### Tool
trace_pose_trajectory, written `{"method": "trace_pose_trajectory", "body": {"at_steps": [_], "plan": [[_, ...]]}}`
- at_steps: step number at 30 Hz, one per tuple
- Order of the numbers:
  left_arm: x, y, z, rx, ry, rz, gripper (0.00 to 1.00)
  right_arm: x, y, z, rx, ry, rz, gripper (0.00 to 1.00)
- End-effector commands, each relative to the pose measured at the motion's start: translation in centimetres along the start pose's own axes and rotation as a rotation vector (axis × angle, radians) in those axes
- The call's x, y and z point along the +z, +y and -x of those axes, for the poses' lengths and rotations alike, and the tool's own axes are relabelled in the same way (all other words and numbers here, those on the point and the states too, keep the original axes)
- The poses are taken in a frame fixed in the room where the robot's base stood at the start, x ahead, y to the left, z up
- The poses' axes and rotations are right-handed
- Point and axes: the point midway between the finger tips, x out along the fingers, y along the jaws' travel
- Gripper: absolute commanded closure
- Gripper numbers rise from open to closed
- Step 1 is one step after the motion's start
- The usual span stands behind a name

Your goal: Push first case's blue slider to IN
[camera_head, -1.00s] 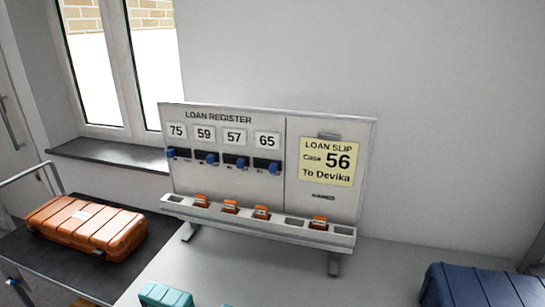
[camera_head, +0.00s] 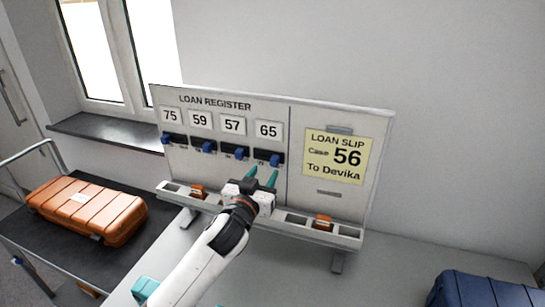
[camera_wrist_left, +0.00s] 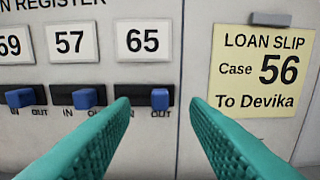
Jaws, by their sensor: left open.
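The loan register board (camera_head: 225,102) shows the numbers 75, 59, 57 and 65, each above a dark slot with a blue slider. The 75 slider (camera_head: 167,138) sits at its slot's left end. The 59 slider (camera_head: 208,147), 57 slider (camera_head: 241,152) and 65 slider (camera_head: 274,159) sit towards the right; in the left wrist view the 65 slider (camera_wrist_left: 160,99) is by OUT. My left gripper (camera_head: 262,175) is open and empty below the 65 slider in the head view. In the wrist view its teal fingers (camera_wrist_left: 160,104) frame that slider, apparently without touching it.
A loan slip (camera_head: 337,156) reads "Case 56 To Devika". Orange tags (camera_head: 323,222) sit in the board's ledge. An orange case (camera_head: 88,210) lies on the dark surface at left, a blue case (camera_head: 488,290) at lower right.

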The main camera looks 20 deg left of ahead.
Motion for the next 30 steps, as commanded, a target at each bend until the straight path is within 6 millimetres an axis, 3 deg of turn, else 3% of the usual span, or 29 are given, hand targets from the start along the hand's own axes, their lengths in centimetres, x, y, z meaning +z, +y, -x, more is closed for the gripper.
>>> {"method": "trace_pose_trajectory", "body": {"at_steps": [3, 9, 15, 23, 24, 30], "plan": [[0.3, 0.0, -2.6, 0.002, 0.000, -0.002, 0.58, -0.7, 0.2, 1.0, 0.003, 0.013, 0.001, 0.64], [0.1, 0.0, -5.7, 0.001, 0.002, -0.001, 0.58, 0.1, 0.2, 1.6, 0.004, 0.002, 0.001, 0.64], [0.0, 0.0, -7.0, 0.001, 0.001, -0.002, 0.58, 1.1, 0.2, 1.7, 0.003, -0.012, 0.001, 0.64], [-0.1, 0.0, -7.1, 0.001, 0.002, -0.001, 0.58, 0.9, 0.2, 1.7, 0.003, -0.010, 0.000, 0.64], [-0.1, 0.0, -7.1, 0.001, 0.002, -0.001, 0.60, 0.9, 0.2, 1.7, 0.004, -0.010, 0.000, 0.64], [-0.1, 0.0, -7.1, 0.001, 0.002, -0.001, 0.93, 0.8, 0.2, 1.7, 0.003, -0.008, 0.000, 0.64]]}}
